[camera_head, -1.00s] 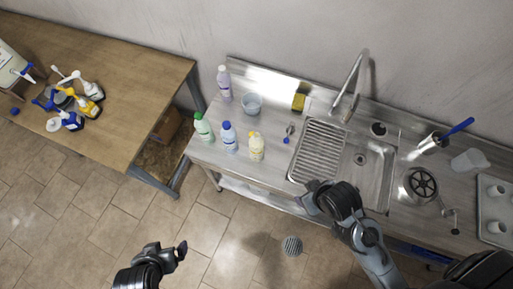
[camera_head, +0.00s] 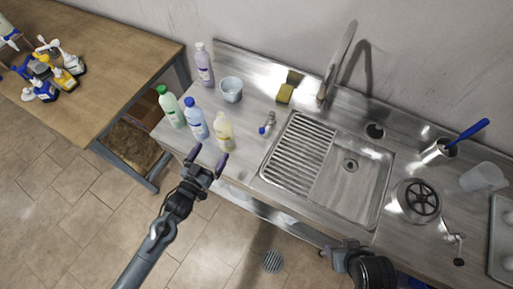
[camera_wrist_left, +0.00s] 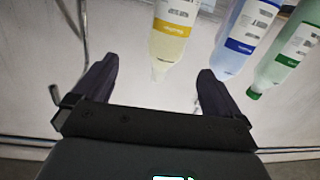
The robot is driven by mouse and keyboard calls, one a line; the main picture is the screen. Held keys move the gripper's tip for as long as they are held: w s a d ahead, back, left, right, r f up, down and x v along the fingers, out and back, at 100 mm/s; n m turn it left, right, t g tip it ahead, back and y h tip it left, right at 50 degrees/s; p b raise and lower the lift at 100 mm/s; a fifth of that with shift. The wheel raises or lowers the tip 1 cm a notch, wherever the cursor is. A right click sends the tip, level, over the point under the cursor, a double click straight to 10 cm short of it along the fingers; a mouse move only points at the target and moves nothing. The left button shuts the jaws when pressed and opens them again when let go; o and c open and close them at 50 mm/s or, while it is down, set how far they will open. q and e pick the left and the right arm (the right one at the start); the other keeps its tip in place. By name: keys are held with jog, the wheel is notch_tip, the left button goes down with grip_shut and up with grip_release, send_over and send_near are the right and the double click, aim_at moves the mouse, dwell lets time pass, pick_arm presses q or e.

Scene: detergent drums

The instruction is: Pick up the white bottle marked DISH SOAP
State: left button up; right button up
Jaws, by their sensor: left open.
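Several bottles stand at the left end of the steel counter: a pale, whitish-yellow one (camera_head: 223,132), a light blue one (camera_head: 196,122), a green one (camera_head: 171,107) and a lavender one (camera_head: 204,66). I cannot read DISH SOAP on any label. My left gripper (camera_head: 209,158) is open and empty at the counter's front edge, just in front of the pale yellow bottle. In the left wrist view, the open fingers (camera_wrist_left: 157,74) point towards this bottle (camera_wrist_left: 171,38), with the blue (camera_wrist_left: 245,35) and green (camera_wrist_left: 290,50) bottles to the right. The lavender bottle is not visible there.
A clear cup (camera_head: 231,90) stands behind the bottles. A small tap-like item (camera_head: 267,124), a sponge (camera_head: 285,93) and the sink (camera_head: 345,178) lie to the right. A wooden table (camera_head: 100,65) with spray bottles is at left. Part of my right arm (camera_head: 368,270) shows at bottom.

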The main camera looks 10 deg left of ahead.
aim_at(218, 134)
pick_arm(q)
jog(key=shift+m+t, duration=0.3)
jog(key=w, duration=0.1)
jog(key=w+b, duration=0.2)
jog(key=w, duration=0.1)
jog(key=shift+a+f, duration=0.35)
jog(key=x, duration=0.4)
jog(key=shift+w+d, duration=0.1)
jog(key=shift+d, duration=0.1)
jog(key=shift+f+x, duration=0.2)
jog(key=shift+x, duration=0.65)
jog(key=shift+f+x, duration=0.15)
jog(key=shift+x, duration=0.7)
jog(key=shift+f+x, duration=0.2)
jog(key=shift+x, duration=0.65)
jog(key=shift+w+d, duration=0.25)
jog(key=shift+w, duration=0.05)
pick_arm(e)
notch_tip(218, 134, down, 4)
jog(key=shift+w+a+r, duration=0.1)
jog(key=shift+a, duration=0.05)
pick_arm(q)
jog(key=shift+c, duration=0.5)
jog(key=c, duration=1.2)
pick_arm(e)
jog(key=shift+a, duration=0.1)
